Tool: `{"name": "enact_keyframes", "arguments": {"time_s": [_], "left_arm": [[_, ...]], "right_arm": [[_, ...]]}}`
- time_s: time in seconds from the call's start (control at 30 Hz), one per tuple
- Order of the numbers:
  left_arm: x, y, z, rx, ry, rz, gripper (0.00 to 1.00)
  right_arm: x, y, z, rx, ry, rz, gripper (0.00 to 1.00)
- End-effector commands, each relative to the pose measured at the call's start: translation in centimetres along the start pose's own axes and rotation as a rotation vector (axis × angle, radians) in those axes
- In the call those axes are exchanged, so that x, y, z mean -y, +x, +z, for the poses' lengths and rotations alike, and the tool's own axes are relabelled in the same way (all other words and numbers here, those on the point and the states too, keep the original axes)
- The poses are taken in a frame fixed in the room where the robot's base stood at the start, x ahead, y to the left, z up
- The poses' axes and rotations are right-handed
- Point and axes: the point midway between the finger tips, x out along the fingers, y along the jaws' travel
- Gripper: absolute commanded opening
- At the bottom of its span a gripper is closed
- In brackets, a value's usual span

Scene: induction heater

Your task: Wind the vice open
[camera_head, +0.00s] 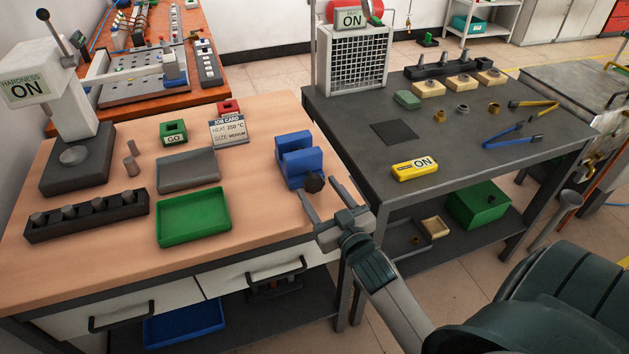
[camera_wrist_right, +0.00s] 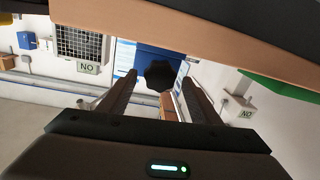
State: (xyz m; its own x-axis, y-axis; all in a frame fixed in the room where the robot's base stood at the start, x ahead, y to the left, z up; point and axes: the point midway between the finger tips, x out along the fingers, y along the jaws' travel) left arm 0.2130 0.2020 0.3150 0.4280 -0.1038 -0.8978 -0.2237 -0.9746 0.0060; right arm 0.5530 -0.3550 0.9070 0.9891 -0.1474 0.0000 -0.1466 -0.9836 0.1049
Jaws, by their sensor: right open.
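The blue vice (camera_head: 297,161) stands at the right end of the wooden bench. Its dark round knob (camera_head: 314,182) faces the front edge of the bench. My right gripper (camera_head: 323,197) is open, with its fingers pointing at the vice and the knob close by its fingertips. In the right wrist view the knob (camera_wrist_right: 159,75) shows between the two open fingers (camera_wrist_right: 154,100), with the blue vice (camera_wrist_right: 157,58) behind it. I cannot tell whether the fingers touch the knob. My left gripper is not in view.
The wooden bench (camera_head: 262,221) also bears a green tray (camera_head: 193,216), a grey tray (camera_head: 187,171), a job card (camera_head: 229,130) and a hardness tester (camera_head: 75,165). A dark table (camera_head: 362,165) with a yellow ON device (camera_head: 414,168) stands close on the right. Bare bench lies left of the vice.

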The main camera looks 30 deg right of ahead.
Motion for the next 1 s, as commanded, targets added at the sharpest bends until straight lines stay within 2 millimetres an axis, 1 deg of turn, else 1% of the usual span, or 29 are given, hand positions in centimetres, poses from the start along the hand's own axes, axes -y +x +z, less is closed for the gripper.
{"name": "enact_keyframes", "arguments": {"time_s": [0.03, 0.2, 0.4, 0.63, 0.67, 0.7, 0.77, 0.8, 0.83, 1.0], "left_arm": [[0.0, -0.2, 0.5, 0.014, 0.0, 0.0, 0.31], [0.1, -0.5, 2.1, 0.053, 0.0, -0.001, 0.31], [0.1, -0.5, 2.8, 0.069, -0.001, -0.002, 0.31], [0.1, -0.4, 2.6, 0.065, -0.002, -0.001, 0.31], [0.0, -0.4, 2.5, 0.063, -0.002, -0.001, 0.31], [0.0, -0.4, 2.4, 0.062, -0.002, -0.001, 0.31], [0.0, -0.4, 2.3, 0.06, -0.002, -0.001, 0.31], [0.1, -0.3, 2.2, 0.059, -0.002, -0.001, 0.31], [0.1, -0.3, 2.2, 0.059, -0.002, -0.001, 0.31], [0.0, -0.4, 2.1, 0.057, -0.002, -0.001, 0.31]], "right_arm": [[0.0, 0.8, -0.2, -0.001, 0.0, 0.0, 0.58], [0.0, 2.5, -0.1, 0.0, 0.0, -0.001, 0.58], [0.0, 3.3, 0.0, 0.001, 0.0, -0.001, 0.58], [0.0, 3.3, 0.0, 0.0, 0.0, -0.001, 0.58], [0.0, 3.2, 0.0, 0.0, 0.0, -0.001, 0.55], [0.0, 3.2, 0.0, 0.0, 0.0, -0.001, 0.46], [0.0, 3.2, 0.0, 0.0, 0.0, -0.001, 0.31], [0.0, 3.2, 0.0, 0.0, 0.0, -0.001, 0.22], [0.0, 3.2, 0.0, 0.0, 0.0, -0.001, 0.17], [0.1, 3.2, 0.0, 0.001, -0.002, -0.001, 0.17]]}}
